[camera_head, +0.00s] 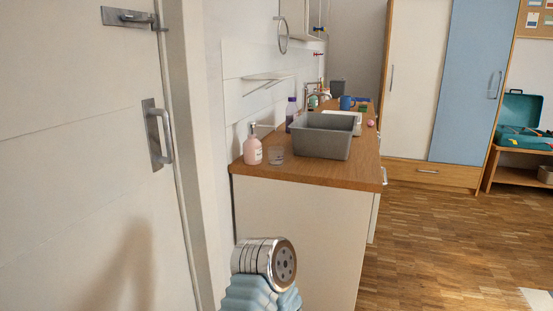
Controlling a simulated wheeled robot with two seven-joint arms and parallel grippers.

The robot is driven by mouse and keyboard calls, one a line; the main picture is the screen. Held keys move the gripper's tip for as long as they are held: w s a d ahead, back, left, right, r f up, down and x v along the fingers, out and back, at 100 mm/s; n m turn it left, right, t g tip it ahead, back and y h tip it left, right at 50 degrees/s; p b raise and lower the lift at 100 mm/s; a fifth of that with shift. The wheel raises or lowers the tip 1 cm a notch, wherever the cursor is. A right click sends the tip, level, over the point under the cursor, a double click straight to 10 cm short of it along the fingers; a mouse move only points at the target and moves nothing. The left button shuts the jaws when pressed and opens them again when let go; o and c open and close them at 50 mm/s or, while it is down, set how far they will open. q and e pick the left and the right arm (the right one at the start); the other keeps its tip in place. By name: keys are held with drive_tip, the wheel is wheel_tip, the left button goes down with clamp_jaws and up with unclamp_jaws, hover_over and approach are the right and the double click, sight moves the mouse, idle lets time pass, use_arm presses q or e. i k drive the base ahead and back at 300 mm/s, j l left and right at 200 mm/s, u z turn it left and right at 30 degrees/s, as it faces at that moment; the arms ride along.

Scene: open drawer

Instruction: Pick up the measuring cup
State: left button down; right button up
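A small clear cup (276,155) stands on the near end of the wooden counter (310,173). It looks like the measuring cup, but no markings can be made out at this size. It is just right of a pink soap pump bottle (252,150) and left of a grey basin. Neither of my grippers shows in the head view, so whether they are open or shut is hidden.
The grey basin (321,138) fills much of the counter's near half. A purple-capped bottle (291,114) and a blue mug (347,102) stand farther back. A white door (95,160) is at left. The wooden floor (440,245) at right is mostly clear.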

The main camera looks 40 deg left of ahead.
sight(275, 153)
drive_tip(key=u, duration=0.45)
drive_tip(key=i+l+u, duration=0.9)
drive_tip(key=k+l, duration=0.05)
drive_tip(key=k, duration=0.05)
